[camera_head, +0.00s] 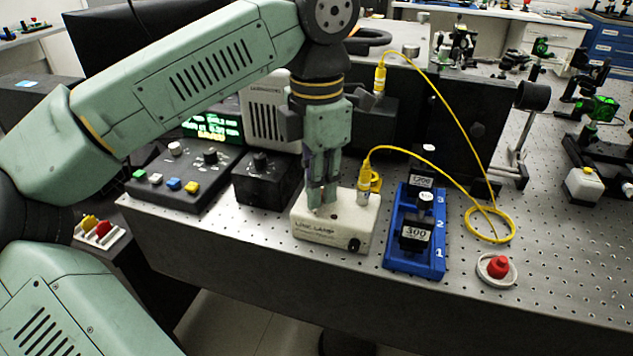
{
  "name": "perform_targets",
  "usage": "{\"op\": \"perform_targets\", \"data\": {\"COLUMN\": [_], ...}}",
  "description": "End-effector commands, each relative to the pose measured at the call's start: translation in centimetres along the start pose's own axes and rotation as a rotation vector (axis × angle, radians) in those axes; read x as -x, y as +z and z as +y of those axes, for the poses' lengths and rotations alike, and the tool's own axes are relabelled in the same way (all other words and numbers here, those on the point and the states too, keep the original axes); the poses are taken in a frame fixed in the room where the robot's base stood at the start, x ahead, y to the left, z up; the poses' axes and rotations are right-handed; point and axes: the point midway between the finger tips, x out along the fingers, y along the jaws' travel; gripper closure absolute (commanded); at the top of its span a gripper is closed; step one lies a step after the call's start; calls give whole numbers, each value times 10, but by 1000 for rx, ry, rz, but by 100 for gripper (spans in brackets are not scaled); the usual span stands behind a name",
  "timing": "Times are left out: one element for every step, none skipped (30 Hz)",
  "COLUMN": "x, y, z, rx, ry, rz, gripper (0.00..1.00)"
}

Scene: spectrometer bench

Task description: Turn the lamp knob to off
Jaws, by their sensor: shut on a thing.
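The white lamp box (338,228) sits at the front of the perforated bench, with lettering on its front face. My gripper (322,206) points straight down over the left part of its top, with the fingertips close together at the surface. It is shut on the lamp knob, which the fingers hide, so I cannot read its setting. A small round black part (354,244) shows on the box's front face at the right, apart from the fingers. A yellow cable plug (364,183) stands on the box just right of my gripper.
A blue rack (431,256) with black blocks stands close right of the lamp box. The yellow cable (437,93) arches overhead. A black control box (264,183) and a button console (179,180) stand left. A red button (498,266) sits near the front edge.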

Motion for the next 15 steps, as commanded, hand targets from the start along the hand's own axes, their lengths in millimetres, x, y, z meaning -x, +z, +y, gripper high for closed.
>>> {"op": "perform_targets", "data": {"x": [0,0,0,0,0,0,0,0,0,0,0,0,0,0,0], "y": [0,0,0,0,0,0,0,0,0,0,0,0,0,0,0], "z": [-1,-1,-1,-1,-1,-1,-1,-1,0,0,0,0,0,0,0], "rx": [-1,-1,-1,-1,-2,-2,-2,-2,-2,-2,-2,-2,-2,-2,-2], "ry": [-2,-2,-2,-2,-2,-2,-2,-1,-1,-1,-1,-1,-1,-1,-1], "rz": [1,1,1,1,1,1,1,1,1,1,1,1,0,0,0], "gripper": [100,100,100,100,82,79,77,75,72,70,68,66,64,62,62]}}
